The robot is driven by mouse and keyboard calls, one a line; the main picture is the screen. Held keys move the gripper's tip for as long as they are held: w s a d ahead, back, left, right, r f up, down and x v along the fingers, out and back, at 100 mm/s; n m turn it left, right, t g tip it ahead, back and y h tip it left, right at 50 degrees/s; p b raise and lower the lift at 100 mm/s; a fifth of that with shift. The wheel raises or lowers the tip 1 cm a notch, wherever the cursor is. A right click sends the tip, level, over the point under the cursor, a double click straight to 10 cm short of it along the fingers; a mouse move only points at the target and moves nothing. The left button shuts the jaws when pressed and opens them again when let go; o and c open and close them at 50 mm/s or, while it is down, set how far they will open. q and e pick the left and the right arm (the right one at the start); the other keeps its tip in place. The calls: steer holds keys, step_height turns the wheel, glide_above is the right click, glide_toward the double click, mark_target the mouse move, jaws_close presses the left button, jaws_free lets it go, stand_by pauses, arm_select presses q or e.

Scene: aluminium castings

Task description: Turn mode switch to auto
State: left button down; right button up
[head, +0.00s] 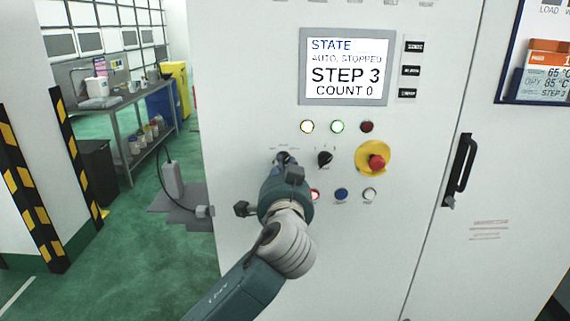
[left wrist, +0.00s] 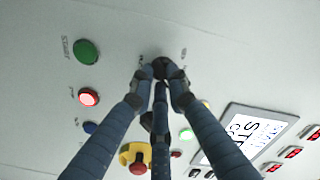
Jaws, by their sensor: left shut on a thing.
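The mode switch (left wrist: 160,64) is a small dark knob on the white cabinet front. My left gripper (left wrist: 161,76) is shut on it, with the fingertips against its sides in the left wrist view. In the head view the left gripper (head: 285,163) reaches up to the panel and hides most of the switch, so I cannot read its pointer angle. The display (head: 345,70) reads "STATE AUTO, STOPPED, STEP 3, COUNT 0". My right gripper is in neither view.
A second black selector (head: 325,159) sits just right of the gripper. Beyond it is a red emergency stop (head: 376,162) on yellow. Red, blue (head: 341,194) and white buttons lie below, lamps (head: 337,127) above. A green START button (left wrist: 86,51) shows in the wrist view.

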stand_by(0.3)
arm_select(q)
steer(key=c, duration=1.7)
jaws_free()
steer(key=s, duration=1.2)
